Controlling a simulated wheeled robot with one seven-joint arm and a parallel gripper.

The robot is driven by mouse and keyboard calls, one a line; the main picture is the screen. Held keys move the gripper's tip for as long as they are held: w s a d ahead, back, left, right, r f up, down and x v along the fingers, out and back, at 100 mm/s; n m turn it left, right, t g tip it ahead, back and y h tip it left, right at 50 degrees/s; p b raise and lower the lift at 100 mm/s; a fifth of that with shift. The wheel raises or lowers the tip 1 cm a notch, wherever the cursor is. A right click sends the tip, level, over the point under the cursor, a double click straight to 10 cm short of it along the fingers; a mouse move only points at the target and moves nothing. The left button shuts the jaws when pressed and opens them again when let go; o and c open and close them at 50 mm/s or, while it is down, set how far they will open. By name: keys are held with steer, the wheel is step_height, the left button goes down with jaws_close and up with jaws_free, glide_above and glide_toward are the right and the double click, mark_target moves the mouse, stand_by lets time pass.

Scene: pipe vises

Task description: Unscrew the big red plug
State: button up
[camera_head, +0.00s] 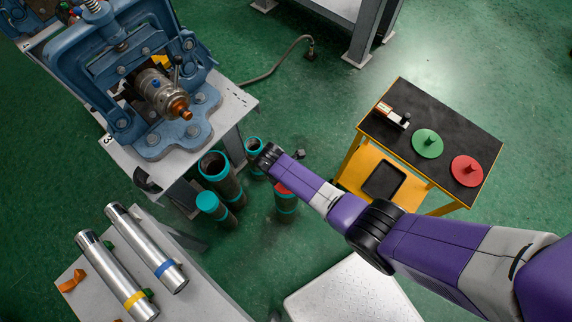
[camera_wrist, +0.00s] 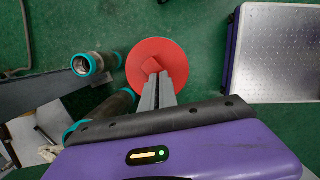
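A red disc, the red plug (camera_wrist: 140,57), lies under my gripper in the wrist view, with a small raised square grip at its middle. My gripper (camera_wrist: 157,76) has its two grey fingers close together over this grip. I cannot tell whether they clamp it. In the head view a red top (camera_head: 285,188) shows on a teal-ringed pipe (camera_head: 286,204) on the floor, partly behind my arm; my gripper fingers are hidden there. Another red plug (camera_head: 467,171) with a knob lies on the black-topped table, beside a green plug (camera_head: 428,143).
Several teal-ended pipes (camera_head: 214,166) stand close on the left, by the blue vise (camera_head: 170,140). Silver pipes (camera_head: 115,275) lie on a grey bench. The yellow-framed table (camera_head: 440,118) stands right; a pale platform (camera_head: 350,294) is at the bottom. Green floor is free between.

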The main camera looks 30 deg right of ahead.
steer(key=shift+s+r+p, duration=0.4)
steer(key=shift+s+r, duration=0.1)
steer(key=shift+r, duration=0.05)
steer(key=shift+w+r, duration=0.15)
